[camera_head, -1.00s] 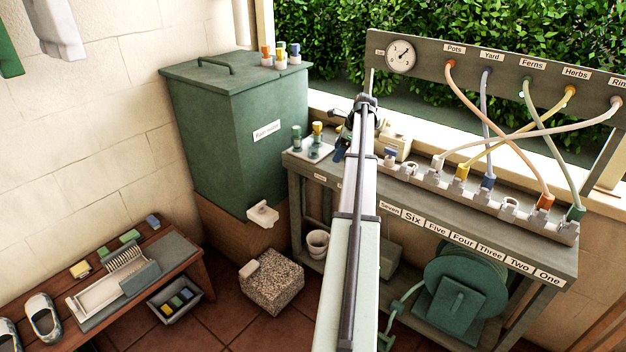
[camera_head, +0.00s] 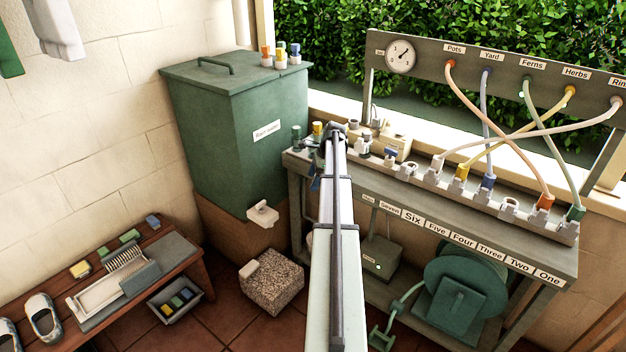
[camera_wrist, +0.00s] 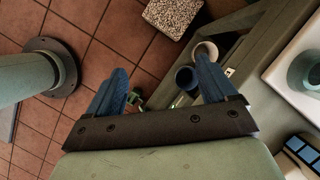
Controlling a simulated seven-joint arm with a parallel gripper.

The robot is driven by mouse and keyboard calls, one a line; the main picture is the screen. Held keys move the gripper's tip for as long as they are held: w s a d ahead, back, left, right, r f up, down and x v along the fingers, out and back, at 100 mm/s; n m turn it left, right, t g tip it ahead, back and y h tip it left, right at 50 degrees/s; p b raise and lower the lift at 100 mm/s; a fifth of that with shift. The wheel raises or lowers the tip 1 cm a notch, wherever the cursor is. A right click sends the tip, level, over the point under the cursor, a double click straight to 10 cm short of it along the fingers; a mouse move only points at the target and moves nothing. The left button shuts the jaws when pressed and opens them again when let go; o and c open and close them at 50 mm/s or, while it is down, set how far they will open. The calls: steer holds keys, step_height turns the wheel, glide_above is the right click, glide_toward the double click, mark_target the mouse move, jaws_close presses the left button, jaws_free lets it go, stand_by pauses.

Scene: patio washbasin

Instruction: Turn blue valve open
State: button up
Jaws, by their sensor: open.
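My gripper (camera_wrist: 162,66) is open and empty, with two blue fingers pointing down past the bench's left end. In the head view only a bit of a blue finger (camera_head: 315,184) shows beside my arm. A small white fitting with a blue top (camera_head: 390,153) stands on the bench, right of my arm. A blue connector (camera_head: 487,182) sits in the white manifold (camera_head: 428,180) with the Yard hose on it. I cannot tell which of these is the blue valve. My gripper is left of both and apart from them.
The bench (camera_head: 560,255) carries the manifold and crossing hoses. A white tray (camera_wrist: 285,80) with a green cylinder (camera_wrist: 305,70) lies close right in the wrist view. A green bin (camera_head: 235,140) stands behind left. Two pots, one white (camera_wrist: 206,48), one dark (camera_wrist: 185,78), are below my fingers.

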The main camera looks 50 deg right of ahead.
steer(key=shift+w+a+f, duration=0.1)
steer(key=shift+a+f, duration=0.1)
steer(key=shift+a, duration=0.05)
step_height(320, 180, up, 22)
steer(key=r+n+g+h, duration=0.1)
steer(key=n+g+h, duration=0.3)
steer(key=n+h, duration=0.35)
glide_above(391, 150)
steer(key=a, duration=0.5)
steer(key=x, duration=0.9)
steer(key=w+a+x, duration=0.1)
steer(key=x, duration=0.4)
steer(key=shift+f, duration=0.2)
steer(key=shift+c, duration=0.4)
